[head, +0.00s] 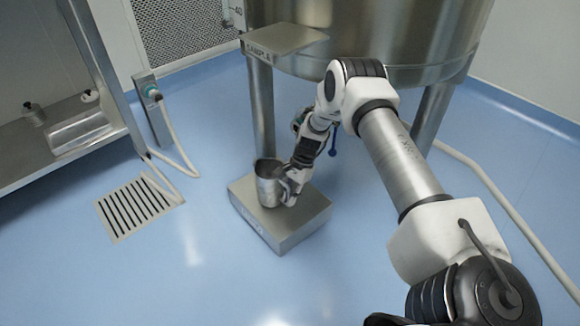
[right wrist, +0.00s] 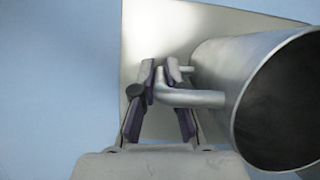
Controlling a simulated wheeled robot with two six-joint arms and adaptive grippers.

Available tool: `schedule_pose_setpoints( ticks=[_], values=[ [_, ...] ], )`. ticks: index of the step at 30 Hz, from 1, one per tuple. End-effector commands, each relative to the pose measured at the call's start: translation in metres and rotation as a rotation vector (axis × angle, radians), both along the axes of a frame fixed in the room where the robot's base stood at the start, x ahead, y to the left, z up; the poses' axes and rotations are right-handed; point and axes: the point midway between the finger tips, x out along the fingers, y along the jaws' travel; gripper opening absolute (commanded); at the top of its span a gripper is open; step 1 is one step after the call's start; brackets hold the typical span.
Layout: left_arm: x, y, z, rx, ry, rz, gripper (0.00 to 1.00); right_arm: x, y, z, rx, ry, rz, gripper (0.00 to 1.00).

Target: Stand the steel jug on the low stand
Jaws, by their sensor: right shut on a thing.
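The steel jug (head: 267,186) is upright over the low stand (head: 303,215), towards its back left. Its base is at the stand's top; I cannot tell whether it touches or hovers just above. My right gripper (head: 289,189) is on the jug's right side. In the right wrist view, its fingers (right wrist: 161,78) are shut on the jug's handle (right wrist: 195,98). The jug's body (right wrist: 222,72) and dark open mouth fill the right of that view, with the stand's pale top (right wrist: 150,35) behind. My left gripper is not in view.
A large steel tank (head: 400,30) on legs stands behind the stand, with a small shelf (head: 285,40) at its side. A floor drain grate (head: 138,206) and hose (head: 180,150) lie left. A steel bench (head: 60,150) is far left. The front floor is clear.

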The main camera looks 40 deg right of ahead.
Motion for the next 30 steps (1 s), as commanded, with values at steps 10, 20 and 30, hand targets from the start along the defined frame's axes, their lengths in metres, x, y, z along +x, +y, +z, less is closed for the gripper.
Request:
schedule_pose_setpoints(
  ticks=[10,20,30],
  values=[
    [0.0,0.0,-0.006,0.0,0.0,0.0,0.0,0.0,0.0,-0.008,0.0,-0.001,0.0,0.0],
    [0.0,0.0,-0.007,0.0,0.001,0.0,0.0,0.0,0.0,-0.009,0.0,-0.001,0.0,0.41],
    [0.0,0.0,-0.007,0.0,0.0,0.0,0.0,0.001,-0.006,0.004,0.0,-0.003,-0.001,0.41]
  ],
)
